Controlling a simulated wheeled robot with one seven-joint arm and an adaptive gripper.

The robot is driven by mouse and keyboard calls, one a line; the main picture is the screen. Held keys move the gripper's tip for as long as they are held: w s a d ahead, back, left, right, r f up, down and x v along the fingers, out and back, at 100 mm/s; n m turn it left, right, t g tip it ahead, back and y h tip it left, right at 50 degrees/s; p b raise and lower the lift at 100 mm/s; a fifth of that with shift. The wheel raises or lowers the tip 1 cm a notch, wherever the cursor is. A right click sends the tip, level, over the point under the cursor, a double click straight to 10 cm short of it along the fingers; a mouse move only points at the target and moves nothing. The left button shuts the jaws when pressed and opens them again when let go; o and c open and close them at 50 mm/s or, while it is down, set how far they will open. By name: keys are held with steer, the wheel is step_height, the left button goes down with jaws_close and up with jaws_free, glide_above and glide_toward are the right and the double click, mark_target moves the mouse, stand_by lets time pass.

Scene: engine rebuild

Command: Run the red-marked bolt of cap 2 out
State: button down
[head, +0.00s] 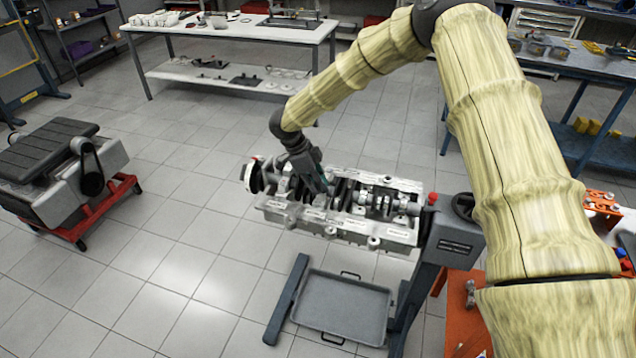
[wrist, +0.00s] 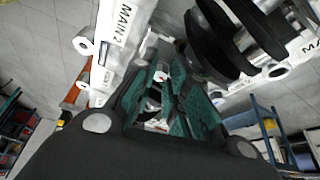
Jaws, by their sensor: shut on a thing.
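The engine block (head: 340,227) lies on a stand with its crank side up, and labels run along its near side. My gripper (head: 322,184) reaches down into its left half. In the wrist view, a white block part (wrist: 112,45) marked MAIN 2 is at upper left, beside my gripper's green-padded fingers (wrist: 165,95). The fingers are close together on a small thing, taken as the red-marked bolt of cap 2.
Dark crankshaft parts (wrist: 235,40) stand close to the fingers. A grey tray (head: 342,305) lies on the floor below the block. A white table (head: 230,32) is behind, a blue workbench (head: 575,72) at right, and a red wheeled stand (head: 75,225) at left.

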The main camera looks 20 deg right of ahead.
steer(key=shift+s+n+t, duration=0.1)
steer(key=shift+n+t, duration=0.3)
steer(key=shift+n, duration=0.7)
steer(key=c, duration=1.7)
jaws_free()
steer(key=shift+m, duration=0.3)
